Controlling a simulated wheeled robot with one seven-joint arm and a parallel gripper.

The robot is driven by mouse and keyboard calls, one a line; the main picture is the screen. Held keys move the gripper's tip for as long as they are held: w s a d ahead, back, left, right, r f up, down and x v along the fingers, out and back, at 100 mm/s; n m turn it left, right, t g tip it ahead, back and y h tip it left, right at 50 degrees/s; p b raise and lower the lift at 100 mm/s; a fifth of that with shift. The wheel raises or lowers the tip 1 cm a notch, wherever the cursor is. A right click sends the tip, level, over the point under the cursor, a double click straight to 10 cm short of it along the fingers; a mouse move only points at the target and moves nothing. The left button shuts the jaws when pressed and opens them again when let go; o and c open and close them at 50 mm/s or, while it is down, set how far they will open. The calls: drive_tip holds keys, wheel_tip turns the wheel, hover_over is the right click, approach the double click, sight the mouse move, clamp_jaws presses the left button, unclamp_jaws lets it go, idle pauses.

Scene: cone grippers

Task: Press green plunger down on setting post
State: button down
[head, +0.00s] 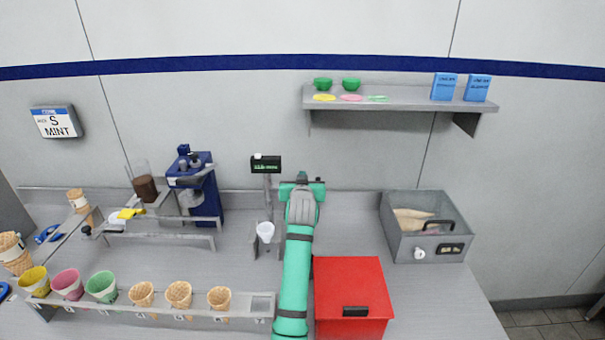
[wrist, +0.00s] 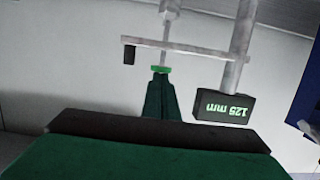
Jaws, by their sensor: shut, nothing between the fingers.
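The green plunger cap (wrist: 161,69) shows in the wrist view as a small bright green disc at the end of a thin grey rod. My gripper (wrist: 160,82) is shut and empty, with its dark green fingertips right at the cap; I cannot tell whether they touch. The setting post (wrist: 238,45) stands beside it, with a black display (wrist: 224,107) reading 125 mm upside down. In the head view the post's display (head: 266,165) is just left of my gripper (head: 302,176), above a small white cup (head: 265,230). I cannot make out the plunger there.
A red box (head: 350,285) stands right of my arm, and a grey bin (head: 428,240) is behind it. Cones sit in a front rack (head: 200,317). A blue machine (head: 205,190) is left of the post. A shelf (head: 395,97) hangs above.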

drive_tip(key=s+r, duration=0.6)
drive_tip(key=s, duration=0.3)
drive_tip(key=shift+s+r, duration=0.2)
drive_tip(key=shift+s, duration=0.15)
idle(0.8)
